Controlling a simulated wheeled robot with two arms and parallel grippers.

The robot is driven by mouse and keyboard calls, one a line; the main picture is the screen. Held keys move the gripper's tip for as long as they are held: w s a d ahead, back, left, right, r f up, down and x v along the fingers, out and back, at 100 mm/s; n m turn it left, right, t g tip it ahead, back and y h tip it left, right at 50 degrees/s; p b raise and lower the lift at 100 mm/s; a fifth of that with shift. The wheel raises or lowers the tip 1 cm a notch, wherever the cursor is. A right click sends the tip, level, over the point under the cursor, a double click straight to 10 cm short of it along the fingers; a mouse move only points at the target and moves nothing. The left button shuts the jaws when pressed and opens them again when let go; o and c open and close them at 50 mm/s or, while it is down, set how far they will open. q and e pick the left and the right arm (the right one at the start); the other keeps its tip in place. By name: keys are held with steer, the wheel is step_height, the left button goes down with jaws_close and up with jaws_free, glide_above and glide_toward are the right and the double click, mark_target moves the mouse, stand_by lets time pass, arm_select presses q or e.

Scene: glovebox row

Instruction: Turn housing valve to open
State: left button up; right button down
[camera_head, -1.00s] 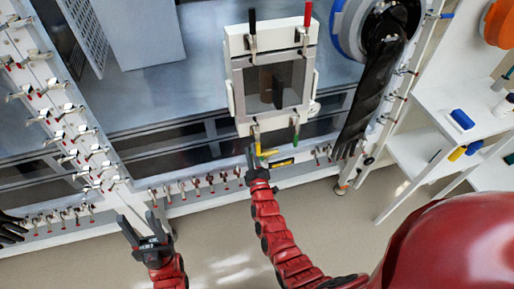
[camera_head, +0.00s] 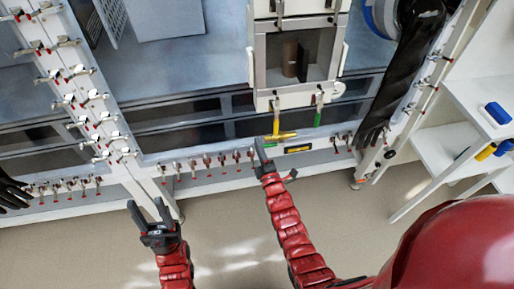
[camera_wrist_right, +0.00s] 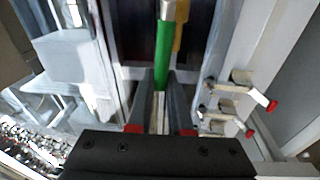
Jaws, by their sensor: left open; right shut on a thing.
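The white housing (camera_head: 260,75) has a window with a brown cylinder inside. Below it hang a yellow lever (camera_head: 276,122) and a green lever (camera_head: 318,112). A yellow bar (camera_head: 286,135) lies crosswise under the yellow lever, with a small green part (camera_head: 270,146) by my gripper. My right gripper (camera_head: 262,152) is at this green part. In the right wrist view a green handle (camera_wrist_right: 163,55) runs down between its fingers (camera_wrist_right: 160,105), with yellow behind it. Which part is the housing valve is not marked. My left gripper (camera_head: 150,212) is open and empty, low at the left.
A row of small red-tipped clamps (camera_head: 207,160) lines the front rail. A black glove (camera_head: 398,85) hangs at the right. A white shelf (camera_head: 450,150) with blue and yellow items stands further right. The floor (camera_head: 225,235) between my arms is clear.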

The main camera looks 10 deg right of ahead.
steer(key=shift+f+n+b, duration=0.45)
steer(key=shift+n, duration=0.05)
steer(key=c, duration=0.8)
jaws_free()
steer(key=shift+c, duration=0.2)
steer(key=shift+s, duration=0.1)
steer(key=s+d+f+b, duration=0.1)
steer(key=s+d+b, duration=0.1)
steer(key=s, duration=1.5)
steer(key=shift+d+f+b, duration=0.15)
steer(key=shift+b, duration=0.3)
